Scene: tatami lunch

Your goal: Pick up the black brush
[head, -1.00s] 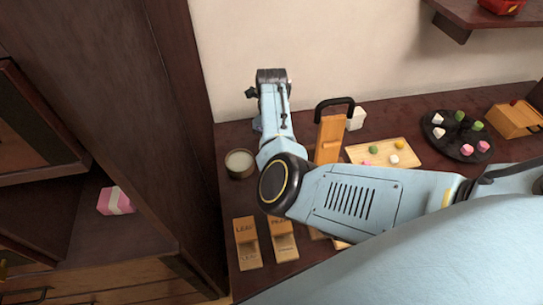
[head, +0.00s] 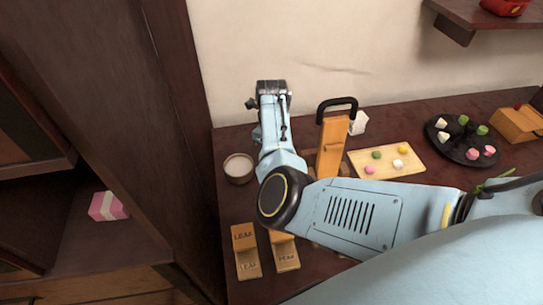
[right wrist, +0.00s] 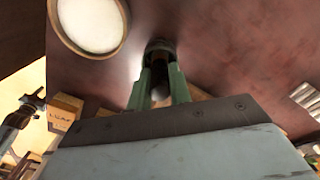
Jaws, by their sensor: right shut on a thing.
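My right gripper (right wrist: 160,82) has green fingers in the right wrist view. They are shut on a dark, round-ended thing, which appears to be the black brush (right wrist: 159,47). Most of it is hidden between the fingers. In the head view my right arm comes in from the right, bends and reaches toward the wall. Its wrist end shows beside the wall, but the fingertips and the brush are hidden there.
A round cup with pale contents (head: 238,168) stands just left of my right forearm. A wooden stand with a black handle (head: 332,145), a tray of sweets (head: 415,166) and a black round plate (head: 446,147) are to the right. Labelled wooden blocks (head: 246,250) lie in front.

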